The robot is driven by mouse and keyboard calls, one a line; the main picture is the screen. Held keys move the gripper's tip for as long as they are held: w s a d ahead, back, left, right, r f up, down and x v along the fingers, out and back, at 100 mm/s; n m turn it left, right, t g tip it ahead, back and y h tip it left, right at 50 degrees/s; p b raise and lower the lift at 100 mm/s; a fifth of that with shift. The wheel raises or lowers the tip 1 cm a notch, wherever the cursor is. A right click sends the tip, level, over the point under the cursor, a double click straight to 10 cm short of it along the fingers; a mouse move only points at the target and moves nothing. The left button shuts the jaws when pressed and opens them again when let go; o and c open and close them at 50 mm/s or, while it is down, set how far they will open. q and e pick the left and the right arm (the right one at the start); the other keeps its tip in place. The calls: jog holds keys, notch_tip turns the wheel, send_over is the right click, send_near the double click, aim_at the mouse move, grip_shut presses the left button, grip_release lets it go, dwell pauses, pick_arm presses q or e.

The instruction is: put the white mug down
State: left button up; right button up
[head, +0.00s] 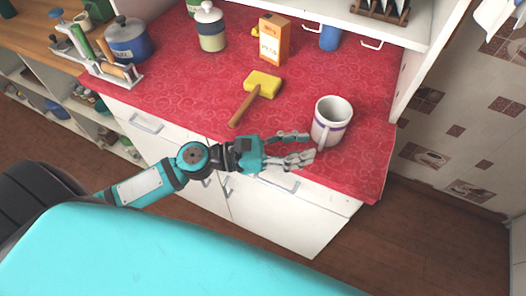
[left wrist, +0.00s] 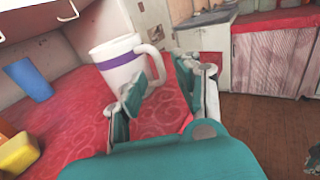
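The white mug (head: 331,122) with a purple band stands upright on the red patterned counter (head: 340,175), near its front right corner. It also shows in the left wrist view (left wrist: 117,66), with its handle turned towards my fingers. My left gripper (head: 310,146) is beside the mug, at its front left, with its fingers spread. In the left wrist view the gap between the fingertips (left wrist: 160,80) is empty, and the handle is just beyond it. I cannot tell whether a fingertip touches the mug. My right gripper is not in view.
A yellow-headed mallet (head: 262,86) lies left of the mug. An orange carton (head: 273,40), a blue cup (head: 330,38) and a lidded jar (head: 210,28) stand farther back. A blue pot (head: 127,40) is at the far left. The counter's front edge is close to the mug.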

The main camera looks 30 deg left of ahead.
pick_arm(q)
jog(key=b+v, duration=0.2)
jog(key=v, duration=0.7)
jog(key=shift+b, duration=0.35)
jog(key=shift+s, duration=0.1)
